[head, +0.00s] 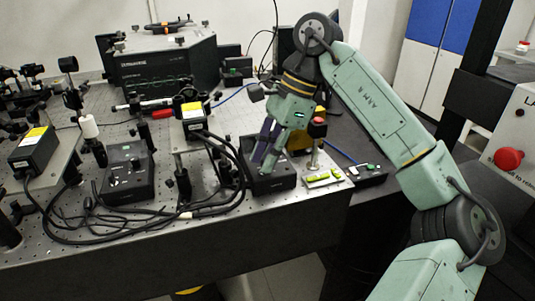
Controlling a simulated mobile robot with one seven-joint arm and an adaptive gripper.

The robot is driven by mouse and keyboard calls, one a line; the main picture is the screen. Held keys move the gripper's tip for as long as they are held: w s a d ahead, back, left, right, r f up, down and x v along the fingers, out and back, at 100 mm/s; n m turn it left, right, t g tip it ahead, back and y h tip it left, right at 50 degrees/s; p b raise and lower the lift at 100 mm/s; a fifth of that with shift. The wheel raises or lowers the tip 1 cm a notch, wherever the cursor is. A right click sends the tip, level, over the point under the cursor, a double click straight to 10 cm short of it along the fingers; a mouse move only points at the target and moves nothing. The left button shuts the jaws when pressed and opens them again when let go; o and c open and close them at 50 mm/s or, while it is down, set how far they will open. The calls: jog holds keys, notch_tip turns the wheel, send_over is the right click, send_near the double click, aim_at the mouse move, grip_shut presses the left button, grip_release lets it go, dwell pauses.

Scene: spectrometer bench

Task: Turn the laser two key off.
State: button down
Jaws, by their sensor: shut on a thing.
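My gripper (264,168) is at the centre of the head view, pointing down with its dark fingers at the top face of a black control box (278,184). Its fingers are closed together on something small at the box, most likely its key. The key itself is hidden by the fingers, so I cannot see which way it is turned. A second, similar black control box (127,182) with a knob or key on its top stands to the left. No readable label shows which box belongs to laser two.
Black cables (100,238) loop over the perforated bench left of my gripper. A laser head with a yellow label (194,122) stands on a mount behind left. A red-topped post (316,130) and a green-marked level (322,178) are close on the right.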

dwell(0.3)
jog(key=c, duration=1.5)
grip_release()
jog(key=v, duration=1.2)
